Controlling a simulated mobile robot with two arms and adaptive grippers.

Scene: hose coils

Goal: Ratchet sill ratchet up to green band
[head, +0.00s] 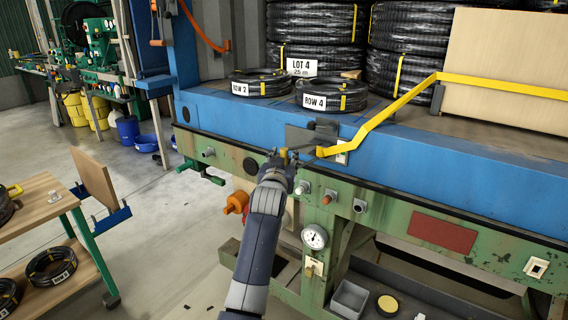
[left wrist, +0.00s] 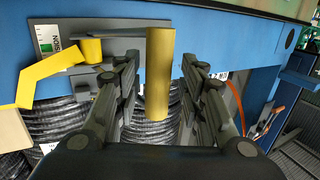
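The sill ratchet shows in the head view as a grey plate (head: 303,138) on the front of the blue sill, with a yellow strap (head: 395,110) running from it up to the right. A small white tag (head: 342,152) sits beside it. In the left wrist view, the tag (left wrist: 46,36) shows green and some lettering, and a yellow ratchet handle (left wrist: 160,75) stands out from the grey plate (left wrist: 125,25). My left gripper (head: 282,160) is at the ratchet. Its open fingers (left wrist: 160,90) are on either side of the handle, with gaps showing. My right gripper is not in view.
Hose coils marked ROW 2 (head: 262,84) and ROW 4 (head: 332,95) lie on the blue bed (head: 450,135), before taller stacks. A board (head: 508,70) stands right, behind the strap. Below the sill are an orange knob (head: 237,203) and a gauge (head: 314,237).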

